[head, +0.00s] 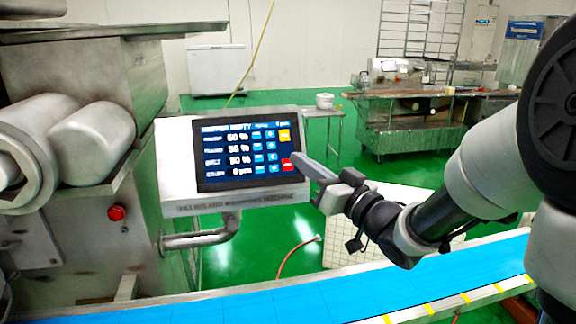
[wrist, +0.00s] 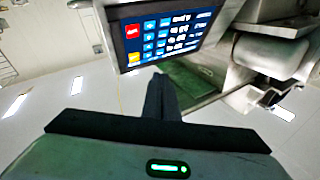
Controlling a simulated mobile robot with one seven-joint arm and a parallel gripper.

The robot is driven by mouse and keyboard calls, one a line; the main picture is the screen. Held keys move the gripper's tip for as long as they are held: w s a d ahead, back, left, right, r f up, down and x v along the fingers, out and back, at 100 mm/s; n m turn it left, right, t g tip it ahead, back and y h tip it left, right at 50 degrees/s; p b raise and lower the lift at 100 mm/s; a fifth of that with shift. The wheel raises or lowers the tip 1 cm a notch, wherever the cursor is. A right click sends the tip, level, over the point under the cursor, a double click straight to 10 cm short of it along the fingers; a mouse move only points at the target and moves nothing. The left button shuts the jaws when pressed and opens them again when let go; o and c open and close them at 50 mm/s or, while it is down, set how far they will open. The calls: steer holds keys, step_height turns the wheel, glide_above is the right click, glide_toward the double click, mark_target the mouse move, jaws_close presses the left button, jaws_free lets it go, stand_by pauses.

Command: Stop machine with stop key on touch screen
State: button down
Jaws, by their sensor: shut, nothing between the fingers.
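The touch screen (head: 247,154) is lit on a white control box (head: 178,170) in the head view, with rows of blue keys and percent values. A red key (head: 288,165) sits at its lower right and a yellow key (head: 284,135) above it. My gripper (head: 298,157) is shut and empty, its fingertips at the screen's right edge beside the red key. Whether they touch the screen, I cannot tell. In the wrist view the screen (wrist: 165,36) appears turned over, with the red key (wrist: 133,31) at its left; the shut fingers (wrist: 160,82) point up below the screen.
A blue conveyor belt (head: 300,300) runs along the front below the arm. A red button (head: 116,212) sits on the steel machine (head: 70,250) at left. A pipe (head: 200,238) supports the control box. A steel table with equipment (head: 410,118) stands far back.

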mark_target(288, 165)
steer(key=shift+w, duration=0.1)
steer(key=shift+w+a+f+b, duration=0.35)
steer(key=shift+w+f+b, duration=0.35)
steer(key=shift+w, duration=0.5)
steer(key=shift+w+a+f+b, duration=0.35)
steer(key=shift+w+f+b, duration=0.2)
steer(key=shift+w+f, duration=0.45)
steer(key=shift+w+a+f+b, duration=0.35)
steer(key=shift+w+f+b, duration=0.25)
steer(key=shift+w, duration=0.75)
steer(key=shift+w+a+f, duration=0.1)
steer(key=shift+w+f, duration=0.05)
steer(key=shift+w, duration=0.2)
steer(key=shift+w+f+b, duration=0.2)
steer(key=shift+w+b, duration=0.05)
steer(key=shift+b, duration=0.15)
steer(key=shift+s+r, duration=0.4)
steer(key=shift+s, duration=0.2)
steer(key=shift+r+p, duration=0.1)
steer(key=shift+p, duration=0.2)
